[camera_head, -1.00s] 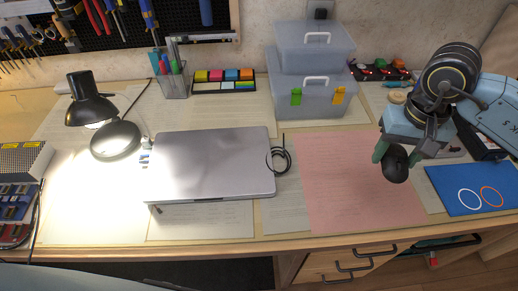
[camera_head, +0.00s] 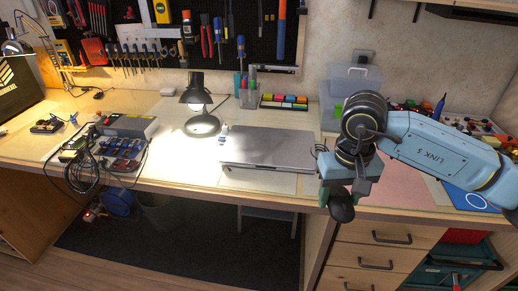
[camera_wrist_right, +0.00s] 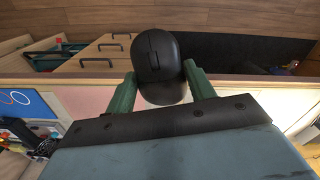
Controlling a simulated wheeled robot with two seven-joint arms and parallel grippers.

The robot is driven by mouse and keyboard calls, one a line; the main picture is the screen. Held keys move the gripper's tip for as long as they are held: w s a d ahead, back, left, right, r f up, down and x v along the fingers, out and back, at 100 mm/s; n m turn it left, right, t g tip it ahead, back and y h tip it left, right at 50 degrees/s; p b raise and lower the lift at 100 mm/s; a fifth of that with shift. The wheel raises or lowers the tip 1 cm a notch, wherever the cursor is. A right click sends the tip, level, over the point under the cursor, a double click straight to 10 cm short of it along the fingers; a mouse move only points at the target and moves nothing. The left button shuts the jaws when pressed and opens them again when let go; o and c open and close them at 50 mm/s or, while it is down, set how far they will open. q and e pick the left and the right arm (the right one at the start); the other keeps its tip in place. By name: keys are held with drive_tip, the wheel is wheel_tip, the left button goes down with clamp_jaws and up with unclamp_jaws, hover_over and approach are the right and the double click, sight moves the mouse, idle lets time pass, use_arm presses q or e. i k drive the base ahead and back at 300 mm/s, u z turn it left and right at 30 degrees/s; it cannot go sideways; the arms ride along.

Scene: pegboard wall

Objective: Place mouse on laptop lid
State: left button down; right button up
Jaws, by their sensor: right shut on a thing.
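The black mouse (camera_head: 342,205) is held between the green fingers of my right gripper (camera_head: 338,192), in front of the desk's front edge. In the right wrist view the mouse (camera_wrist_right: 159,68) sits between both fingers of the gripper (camera_wrist_right: 163,88), with its buttons facing the camera. The closed silver laptop (camera_head: 268,147) lies on the desk, left of my right gripper; its lid is bare. My left gripper is not in view.
A black desk lamp (camera_head: 200,105) and a pen holder (camera_head: 247,95) stand behind and left of the laptop. Cables and electronics (camera_head: 120,148) lie at the left. A translucent box (camera_head: 350,85) stands behind my right arm. Drawers (camera_head: 375,236) are below the desk.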

sight(270, 145)
drive_tip(key=u, duration=0.2)
drive_tip(key=i, duration=0.9)
drive_tip(key=u, duration=0.4)
